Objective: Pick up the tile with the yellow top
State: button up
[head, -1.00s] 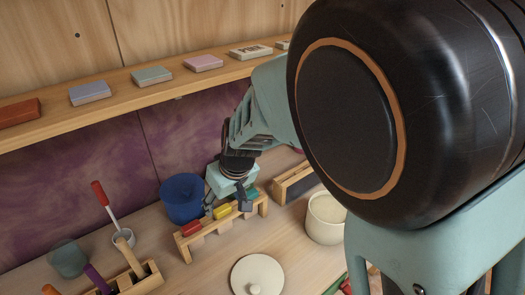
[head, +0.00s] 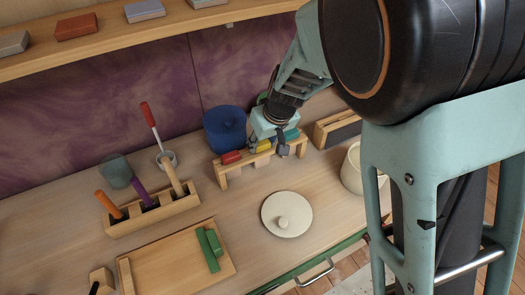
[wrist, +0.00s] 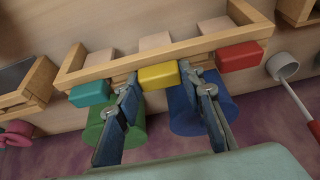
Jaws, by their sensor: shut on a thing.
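The yellow-topped tile (head: 262,146) sits in the middle of a row on a small wooden rack, between a red tile (head: 231,157) and a teal tile (head: 291,134). In the wrist view the yellow tile (wrist: 158,77) is between the two fingers of my gripper (wrist: 165,80), with the teal tile (wrist: 89,93) left and the red tile (wrist: 239,57) right. My gripper (head: 270,146) is shut on the yellow tile, and a finger partly hides it in the head view. The tile looks level with its neighbours; I cannot tell whether it is clear of the rack (head: 222,177).
A blue pot (head: 225,128) stands behind the rack. A cream lidded dish (head: 287,214) lies in front, and a cream pot (head: 355,170) is right. A wooden holder (head: 155,217) with handled tools and a tray (head: 178,268) with green blocks are left. A shelf runs above.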

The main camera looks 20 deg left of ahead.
notch_tip(320, 180, up, 10)
dwell(0.6)
jog(key=shift+r, duration=0.1)
jog(key=shift+r+p, duration=0.45)
jog(key=shift+p, duration=0.05)
